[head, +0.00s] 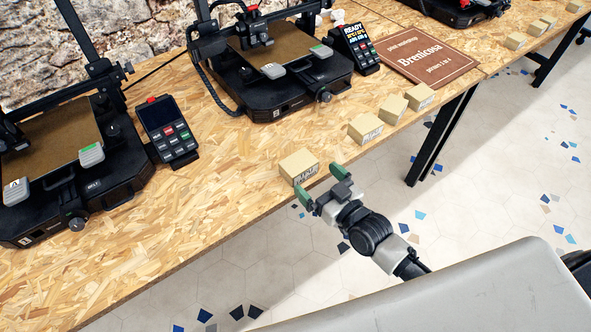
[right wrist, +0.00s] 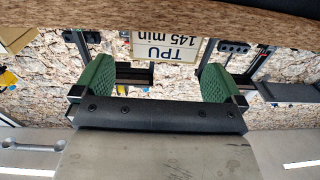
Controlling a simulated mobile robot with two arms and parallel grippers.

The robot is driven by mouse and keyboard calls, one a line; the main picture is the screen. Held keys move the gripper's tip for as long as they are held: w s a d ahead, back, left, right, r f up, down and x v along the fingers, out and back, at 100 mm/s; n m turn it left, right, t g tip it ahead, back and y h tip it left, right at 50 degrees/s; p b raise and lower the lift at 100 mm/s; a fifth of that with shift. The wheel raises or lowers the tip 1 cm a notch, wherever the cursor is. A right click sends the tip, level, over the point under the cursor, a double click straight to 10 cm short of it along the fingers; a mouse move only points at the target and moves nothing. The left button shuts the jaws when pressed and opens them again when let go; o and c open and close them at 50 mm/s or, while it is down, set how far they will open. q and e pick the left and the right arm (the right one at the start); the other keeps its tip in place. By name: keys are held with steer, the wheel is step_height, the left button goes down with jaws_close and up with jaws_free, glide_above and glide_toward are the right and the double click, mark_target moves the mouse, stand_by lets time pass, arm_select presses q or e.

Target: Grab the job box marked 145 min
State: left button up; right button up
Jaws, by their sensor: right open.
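The job box (head: 298,164) nearest to me is a small tan carton at the table's front edge. Its label (right wrist: 165,47) reads TPU, 145 min in the right wrist view, where it shows upside down. My right gripper (head: 318,184) is open at the front of this box, its two green fingers pointing at it. In the right wrist view the box shows between the fingers, closer to the right one. I cannot tell whether the fingertips reach past its front face. My left gripper is not in view.
Several similar boxes (head: 365,127) stand along the front edge to the right. Two printers (head: 285,88) with control panels (head: 168,130) stand behind. A brown sign (head: 427,55) lies at the right. The wooden tabletop (head: 215,185) left of the box is clear.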

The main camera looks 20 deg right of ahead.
mark_target(306, 170)
steer(key=shift+w+a, duration=0.2)
steer(key=shift+w, duration=0.45)
steer(key=x, duration=0.4)
steer(key=shift+w+a+r, duration=0.25)
steer(key=shift+a+r, duration=0.1)
steer(key=shift+a, duration=0.05)
steer(key=shift+w+a, duration=0.2)
steer(key=shift+w, duration=0.3)
steer(key=c, duration=0.8)
